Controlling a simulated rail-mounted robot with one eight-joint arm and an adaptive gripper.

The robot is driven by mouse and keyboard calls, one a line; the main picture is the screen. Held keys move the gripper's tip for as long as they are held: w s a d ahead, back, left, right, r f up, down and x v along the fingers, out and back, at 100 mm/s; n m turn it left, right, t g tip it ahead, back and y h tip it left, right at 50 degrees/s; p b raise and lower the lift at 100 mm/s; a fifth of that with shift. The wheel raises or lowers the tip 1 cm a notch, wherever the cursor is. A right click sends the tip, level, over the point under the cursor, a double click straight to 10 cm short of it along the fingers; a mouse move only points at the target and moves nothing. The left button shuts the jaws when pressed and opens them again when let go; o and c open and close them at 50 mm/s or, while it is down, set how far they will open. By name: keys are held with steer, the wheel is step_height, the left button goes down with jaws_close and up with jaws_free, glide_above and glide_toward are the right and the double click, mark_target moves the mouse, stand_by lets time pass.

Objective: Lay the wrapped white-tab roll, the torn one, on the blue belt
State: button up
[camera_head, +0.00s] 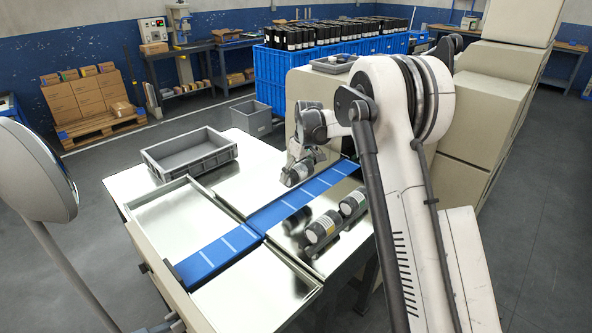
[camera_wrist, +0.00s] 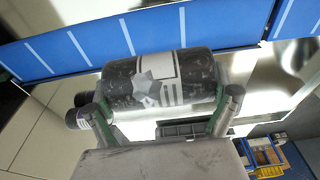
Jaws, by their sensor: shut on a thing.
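My gripper (camera_head: 304,160) is shut on a black wrapped roll with a white label (camera_head: 296,173). The roll also shows in the wrist view (camera_wrist: 200,78), lying across between the two fingers (camera_wrist: 163,112), with a jagged grey-white torn patch on its wrap beside the label. In the head view it is beside the far end of the blue belt (camera_head: 290,203), over the bright steel top. In the wrist view the belt (camera_wrist: 215,30) runs just past the roll. I cannot tell whether the roll touches the surface below.
An empty grey tray (camera_head: 190,157) stands at the back left. The visible belt is clear. The machine housing stands behind my gripper.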

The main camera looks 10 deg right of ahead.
mark_target(302, 170)
steer(key=shift+f+b, duration=1.2)
steer(key=shift+f, duration=2.5)
steer(key=shift+f+b, duration=0.6)
steer(key=shift+f, duration=0.15)
steer(key=o, duration=1.1)
steer(key=shift+o, duration=0.2)
steer(key=r, duration=0.4)
steer(key=s+d+r, duration=0.1)
steer(key=r, duration=0.3)
steer(key=s+r, duration=0.1)
steer(key=r, duration=0.3)
steer(key=shift+d, duration=0.15)
